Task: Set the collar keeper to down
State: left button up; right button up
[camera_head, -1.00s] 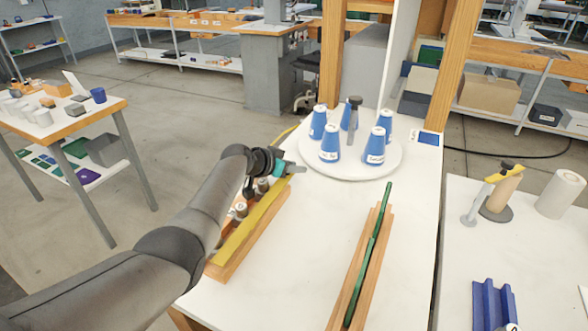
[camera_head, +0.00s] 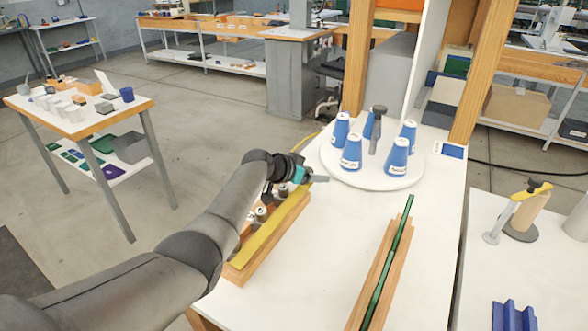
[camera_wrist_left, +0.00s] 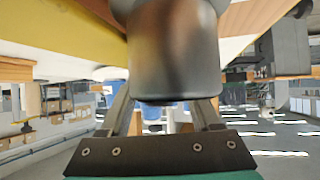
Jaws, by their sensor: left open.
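A wooden rack (camera_head: 240,278) lies on the white table with a long yellow bar (camera_head: 268,236) along its right side. Several small grey and dark cylinders (camera_head: 261,213) stand in the rack beside the bar. I cannot tell for sure which part is the collar keeper; the yellow bar may be it. My left gripper (camera_head: 318,179) is over the rack's far end, open. In the left wrist view, a dark-and-brown cylinder (camera_wrist_left: 173,55) fills the space by the open fingers (camera_wrist_left: 163,112), and a yellow strip (camera_wrist_left: 60,30) shows at upper left. My right gripper is out of view.
A second wooden rail (camera_head: 365,290) with a green bar (camera_head: 388,262) lies to the right. A round white turntable (camera_head: 345,176) with several blue cones (camera_head: 397,153) and a grey post (camera_head: 377,128) stands behind. The white table between the racks is clear.

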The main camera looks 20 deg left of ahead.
pick_arm(q)
jog(key=shift+s+a+r, duration=0.2)
jog(key=shift+s+r, duration=0.15)
jog(key=p+v, duration=0.5)
jog(key=v, duration=0.7)
jog(key=shift+s, duration=0.1)
jog(key=shift+v, duration=0.8)
